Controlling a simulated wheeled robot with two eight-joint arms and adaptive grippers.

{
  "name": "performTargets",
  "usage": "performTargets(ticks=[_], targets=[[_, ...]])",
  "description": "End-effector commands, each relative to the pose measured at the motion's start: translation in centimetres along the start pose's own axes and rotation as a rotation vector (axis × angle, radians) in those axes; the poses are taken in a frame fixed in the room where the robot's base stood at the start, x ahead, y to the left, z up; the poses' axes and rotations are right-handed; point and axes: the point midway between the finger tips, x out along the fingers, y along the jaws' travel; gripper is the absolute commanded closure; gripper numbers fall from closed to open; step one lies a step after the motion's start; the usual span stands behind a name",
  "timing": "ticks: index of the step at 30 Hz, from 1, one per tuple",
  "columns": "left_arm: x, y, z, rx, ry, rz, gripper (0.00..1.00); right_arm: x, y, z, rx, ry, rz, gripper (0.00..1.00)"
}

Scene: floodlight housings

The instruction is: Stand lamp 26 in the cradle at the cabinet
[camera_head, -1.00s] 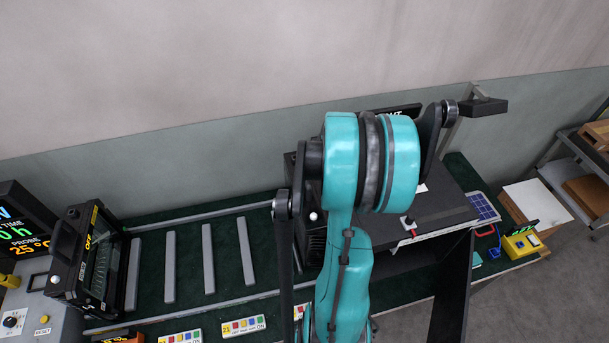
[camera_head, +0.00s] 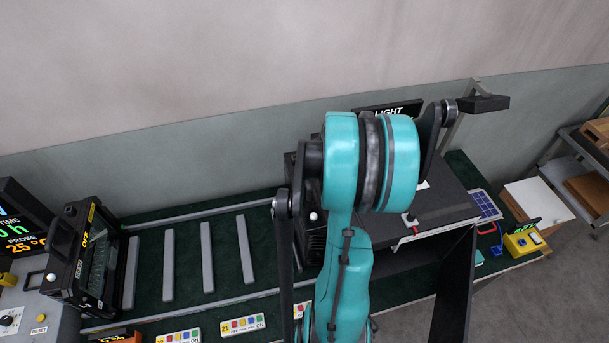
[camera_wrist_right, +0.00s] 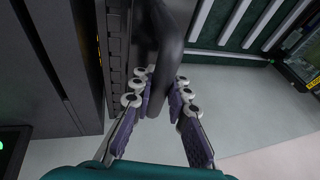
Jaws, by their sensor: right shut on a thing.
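My right gripper (camera_wrist_right: 160,105) is shut on a thick black curved tube (camera_wrist_right: 170,55), which looks like a handle. The rest of that thing is mostly out of sight, and no number shows on it. In the head view my teal arm hides this gripper and what it holds. The dark cabinet (camera_head: 440,208) stands right of centre in the head view, partly behind my arm, with a sign (camera_head: 388,110) ending in "LIGHT". In the right wrist view a dark vented body (camera_wrist_right: 60,55), probably the cabinet, is close on the left. I cannot make out the cradle. My left gripper is not in view.
A black floodlight (camera_head: 85,262) with an "OFF" label stands at the left, near a grey console (camera_head: 35,318). Grey slats (camera_head: 207,258) lie on the green bench top. Labelled strips (camera_head: 242,325) line its front. A yellow device (camera_head: 522,242) and solar panel (camera_head: 484,205) are at the right.

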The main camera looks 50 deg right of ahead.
Motion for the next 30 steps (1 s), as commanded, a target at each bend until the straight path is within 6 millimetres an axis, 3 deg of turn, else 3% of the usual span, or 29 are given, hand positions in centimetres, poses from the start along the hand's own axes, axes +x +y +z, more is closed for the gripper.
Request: performTargets(ticks=[30], targets=[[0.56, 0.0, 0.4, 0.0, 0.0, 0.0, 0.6, 0.64, 0.18, 0.12, 0.0, 0.002, -0.002, 1.0]])
